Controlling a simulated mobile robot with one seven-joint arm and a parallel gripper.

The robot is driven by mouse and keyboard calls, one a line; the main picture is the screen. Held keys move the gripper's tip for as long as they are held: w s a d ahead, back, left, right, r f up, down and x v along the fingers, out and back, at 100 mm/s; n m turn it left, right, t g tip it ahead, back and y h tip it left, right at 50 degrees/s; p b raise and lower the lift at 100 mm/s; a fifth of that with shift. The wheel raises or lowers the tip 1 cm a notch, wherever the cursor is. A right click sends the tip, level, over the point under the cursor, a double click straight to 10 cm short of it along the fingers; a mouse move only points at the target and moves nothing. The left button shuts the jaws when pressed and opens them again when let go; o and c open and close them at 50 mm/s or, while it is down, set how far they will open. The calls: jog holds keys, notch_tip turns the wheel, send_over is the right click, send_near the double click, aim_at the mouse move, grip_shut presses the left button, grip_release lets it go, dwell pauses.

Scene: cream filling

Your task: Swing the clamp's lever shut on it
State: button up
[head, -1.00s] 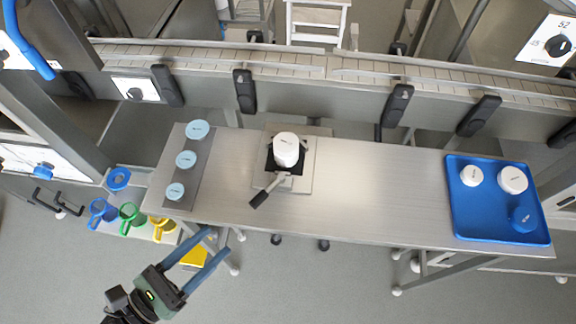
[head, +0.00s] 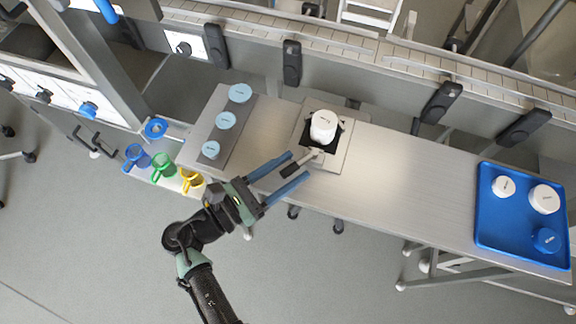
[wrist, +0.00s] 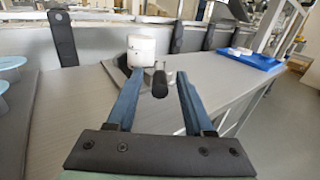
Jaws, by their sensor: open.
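The clamp (head: 336,158) is a plate with a dark cradle on the steel bench, and a white jar (head: 323,126) stands in it. Its lever (head: 299,164), with a black grip, sticks out toward the front left of the bench. In the wrist view the lever's black grip (wrist: 159,84) points toward me, with the jar (wrist: 142,50) behind it. My gripper (head: 300,164) is open, with one blue finger on each side of the lever. I cannot tell whether either finger touches it.
Several light-blue lids (head: 226,120) lie on a grey strip at the bench's left. A blue tray (head: 500,249) with white and blue jars is at the right. Coloured mugs (head: 163,165) stand on a low shelf at the left. The bench between clamp and tray is clear.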

jog(key=shift+d, duration=0.1)
grip_shut()
dwell(1.4)
